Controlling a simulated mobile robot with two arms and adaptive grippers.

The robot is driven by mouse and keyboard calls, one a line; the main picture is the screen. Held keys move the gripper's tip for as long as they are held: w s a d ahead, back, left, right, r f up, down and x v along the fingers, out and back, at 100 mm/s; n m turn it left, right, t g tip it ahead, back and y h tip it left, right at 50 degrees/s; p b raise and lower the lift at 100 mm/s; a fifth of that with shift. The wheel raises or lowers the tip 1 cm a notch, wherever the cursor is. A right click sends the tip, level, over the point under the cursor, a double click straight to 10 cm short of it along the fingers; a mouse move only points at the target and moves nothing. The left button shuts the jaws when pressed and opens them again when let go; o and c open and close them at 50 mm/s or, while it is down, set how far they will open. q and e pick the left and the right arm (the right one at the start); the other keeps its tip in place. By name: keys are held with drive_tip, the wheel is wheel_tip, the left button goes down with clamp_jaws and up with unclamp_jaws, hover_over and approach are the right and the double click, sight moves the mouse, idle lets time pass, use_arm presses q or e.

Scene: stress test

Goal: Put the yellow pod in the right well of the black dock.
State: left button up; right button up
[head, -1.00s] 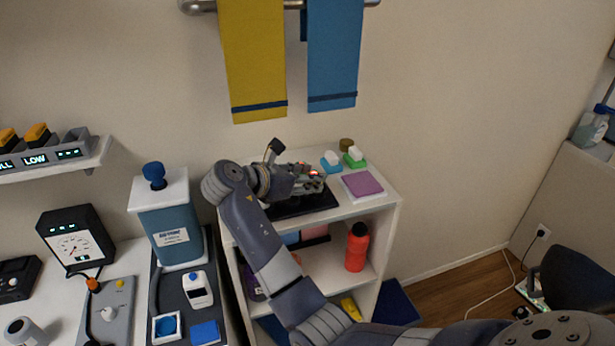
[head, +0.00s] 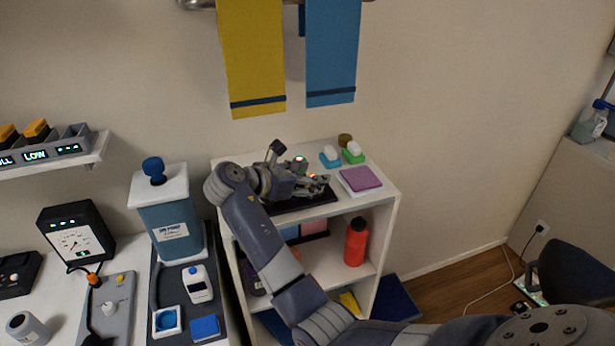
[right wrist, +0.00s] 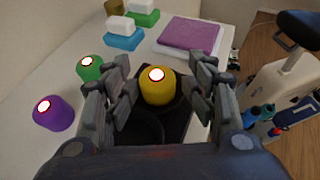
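The yellow pod (right wrist: 157,88) with a lit white top stands upright in the far well of the black dock (right wrist: 178,128) in the right wrist view; in the head view this is the right-hand side. The other well (right wrist: 139,130) is empty. In the head view the dock (head: 302,204) lies on the white shelf top, and my gripper mostly hides the pod. My right gripper (right wrist: 163,82) is open, with its fingers on either side of the pod and a gap visible on the right. My left gripper is not in view.
A green pod (right wrist: 89,68) and a purple pod (right wrist: 54,113) stand left of the dock in the right wrist view. Beyond are blue (right wrist: 123,41) and green (right wrist: 143,17) blocks with white tops, and a purple cloth (right wrist: 190,33).

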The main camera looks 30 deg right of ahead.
drive_tip(key=shift+s+a+f, duration=0.1)
drive_tip(key=shift+s+f, duration=0.05)
drive_tip(key=shift+f, duration=0.45)
drive_tip(key=shift+a, duration=0.1)
drive_tip(key=r+v, duration=0.1)
drive_tip(key=v, duration=1.1)
drive_tip(key=shift+d, duration=0.3)
drive_tip(key=shift+r, duration=0.15)
